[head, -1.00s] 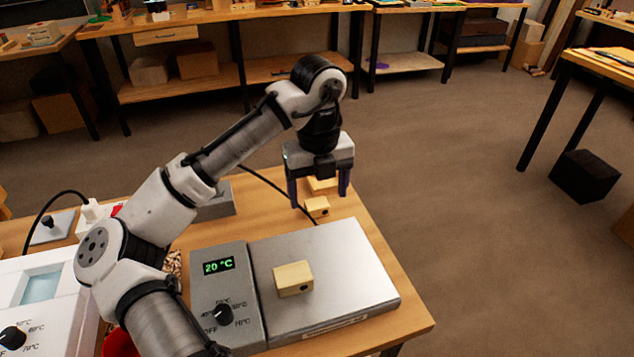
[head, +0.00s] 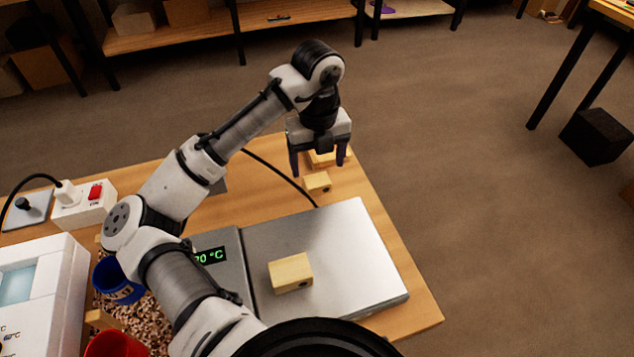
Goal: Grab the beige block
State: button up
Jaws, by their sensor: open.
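A beige block (head: 290,273) with a dark hole in its end lies on the metal plate (head: 345,235) of the hot plate. A smaller beige block (head: 317,183) with a dark hole lies on the wooden table behind the plate. Another beige piece (head: 324,158) lies just behind it, partly hidden by my gripper. My gripper (head: 318,168) points down with its two dark fingers apart, over the far blocks. It is open and holds nothing that I can see. Whether the fingers are around or above these blocks I cannot tell.
A black cable (head: 275,178) runs across the table behind the plate. A white socket box (head: 85,204) with a red switch, a blue cup (head: 118,280) and a red cup (head: 115,345) are at left. The table's right edge is close to the plate.

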aim_at(317, 180)
jog(key=shift+a+f+p, duration=0.1)
jog(key=shift+f+p, duration=0.4)
jog(key=shift+f, duration=2.4)
jog(key=c, duration=1)
jog(key=shift+r, duration=0.1)
